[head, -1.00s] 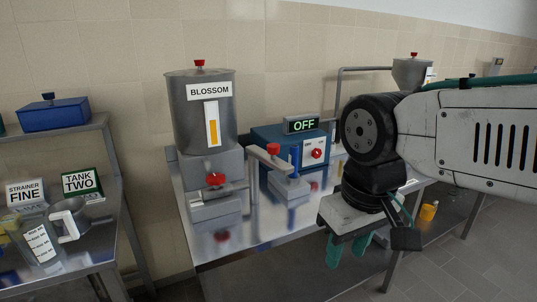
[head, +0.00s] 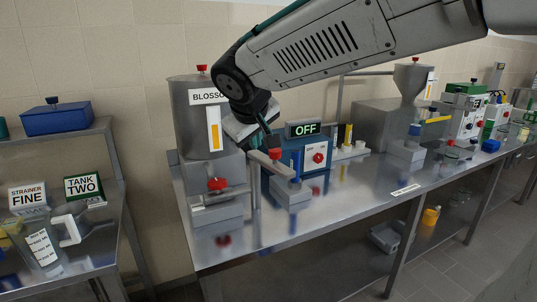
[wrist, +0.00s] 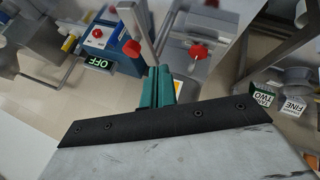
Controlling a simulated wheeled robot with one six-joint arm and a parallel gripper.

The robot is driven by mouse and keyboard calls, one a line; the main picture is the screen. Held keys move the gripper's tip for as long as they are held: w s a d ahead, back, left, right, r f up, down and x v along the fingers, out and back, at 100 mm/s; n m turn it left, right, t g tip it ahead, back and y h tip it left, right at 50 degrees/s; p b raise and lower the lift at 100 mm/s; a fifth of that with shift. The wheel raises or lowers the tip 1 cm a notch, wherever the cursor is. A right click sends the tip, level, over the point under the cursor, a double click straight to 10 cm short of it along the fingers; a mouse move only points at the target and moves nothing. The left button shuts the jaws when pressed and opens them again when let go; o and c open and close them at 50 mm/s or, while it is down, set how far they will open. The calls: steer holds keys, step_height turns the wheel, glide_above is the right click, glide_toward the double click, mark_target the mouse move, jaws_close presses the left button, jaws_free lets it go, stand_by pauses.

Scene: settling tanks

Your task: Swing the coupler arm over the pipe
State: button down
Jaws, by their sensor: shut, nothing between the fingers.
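The coupler arm (head: 270,163) is a grey bar on an upright post, with a red knob on top, between the BLOSSOM tank and the OFF box. A blue upright (head: 296,165), perhaps the pipe, stands on a grey block beside the bar's right end. The wrist view shows the coupler arm (wrist: 138,22) and its red knob (wrist: 132,48) beyond my fingers. My gripper (head: 261,138) is above and close to the bar in the head view; its teal fingers (wrist: 157,82) are together and empty. Whether they touch the bar or knob I cannot tell.
The BLOSSOM tank (head: 190,130), partly hidden by my arm, has a red valve knob (head: 217,184). The blue box (head: 316,158) shows OFF. A hopper (head: 413,80) stands farther right. The steel bench's front (head: 330,215) is clear.

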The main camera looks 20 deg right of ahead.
steer(key=shift+f, duration=0.15)
steer(key=w+d+f, duration=0.6)
steer(key=w+f, duration=0.1)
steer(key=shift+d, duration=0.2)
stand_by(0.4)
steer(key=shift+w+f, duration=0.1)
